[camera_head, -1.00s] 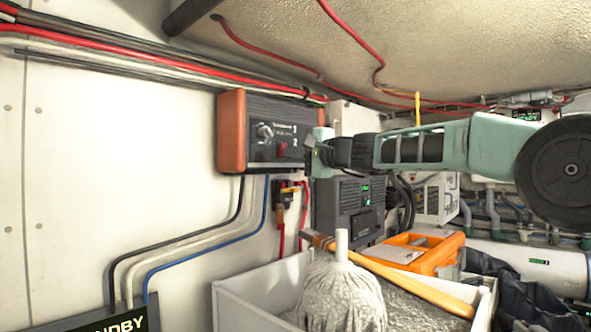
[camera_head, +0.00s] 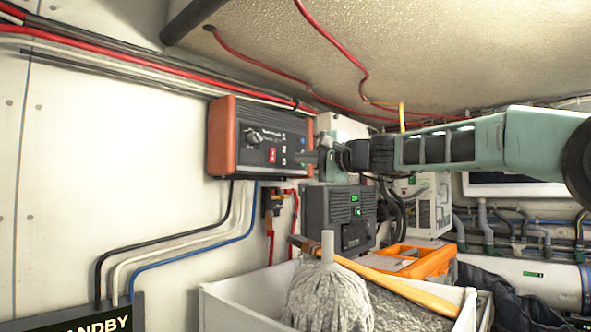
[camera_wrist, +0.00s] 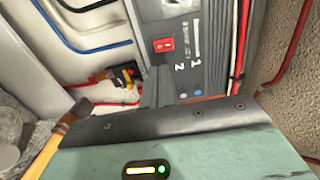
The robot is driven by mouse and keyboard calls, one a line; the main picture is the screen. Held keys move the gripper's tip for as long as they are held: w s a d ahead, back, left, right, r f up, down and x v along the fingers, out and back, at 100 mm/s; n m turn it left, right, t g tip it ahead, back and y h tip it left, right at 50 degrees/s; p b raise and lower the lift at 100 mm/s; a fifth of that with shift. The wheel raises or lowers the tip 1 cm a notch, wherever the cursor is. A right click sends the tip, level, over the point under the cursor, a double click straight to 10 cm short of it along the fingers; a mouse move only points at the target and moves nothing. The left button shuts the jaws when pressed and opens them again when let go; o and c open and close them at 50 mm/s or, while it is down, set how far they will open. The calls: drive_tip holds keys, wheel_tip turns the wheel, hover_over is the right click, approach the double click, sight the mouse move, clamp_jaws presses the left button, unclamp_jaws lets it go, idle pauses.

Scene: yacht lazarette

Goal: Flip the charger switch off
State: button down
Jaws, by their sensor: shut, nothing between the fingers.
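The charger is a dark box with orange ends (camera_head: 221,138), fixed to the white wall left of my arm. Its front carries a knob and a red switch (camera_head: 272,155). The red switch also shows in the wrist view (camera_wrist: 163,45), upper middle, with small white marks on it; I cannot tell which way it is set. My gripper (camera_head: 306,158) is shut and empty, pointing left at the right part of the charger's front. Its tip lies to the right of the switch, apart from it in the picture. Whether it touches the panel cannot be told.
A grey unit with a green display (camera_head: 340,215) is under the charger. Cables run along the wall, and red lines cross the low ceiling.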

drive_tip(key=b+v, duration=0.3)
drive_tip(key=v, duration=0.3)
drive_tip(key=shift+d+f, duration=0.1)
idle(0.4)
